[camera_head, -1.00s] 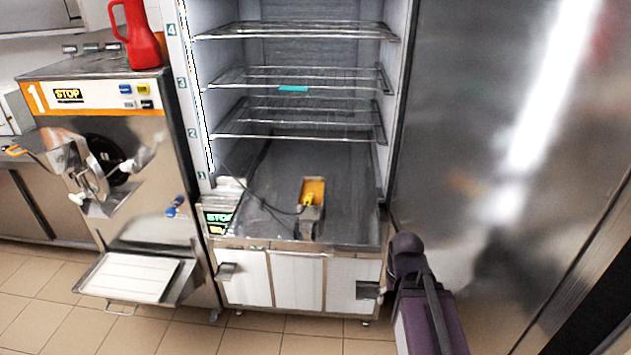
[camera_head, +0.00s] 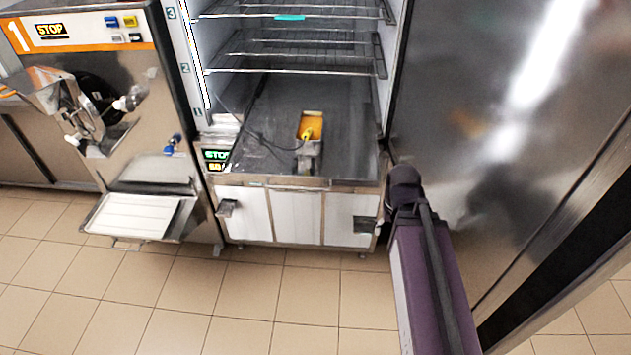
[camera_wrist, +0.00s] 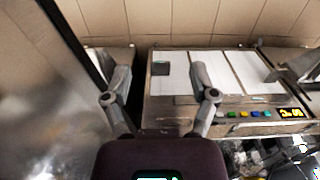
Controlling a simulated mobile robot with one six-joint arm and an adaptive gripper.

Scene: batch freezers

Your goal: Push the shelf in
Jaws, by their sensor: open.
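Wire shelves sit inside the open upright cabinet in the head view. The upper shelf in view (camera_head: 345,15) carries a teal tag at its front and is cut by the top edge. The lower shelf (camera_head: 290,71) hangs below it, near label 2. I cannot tell for sure which shelf stands out past the cabinet front. My gripper (camera_wrist: 160,98) shows in the wrist view with its two fingers wide apart and nothing between them. It is near the cabinet's white lower front panels (camera_wrist: 208,72). In the head view my arm is right of the cabinet; its fingers cannot be made out.
A large steel door (camera_head: 465,110) stands open on the right, close to my arm. A yellow-and-grey device (camera_head: 310,135) with a cable lies on the cabinet floor. A steel machine (camera_head: 150,150) with a white tray (camera_head: 133,216) stands left. The tiled floor (camera_head: 235,300) in front is clear.

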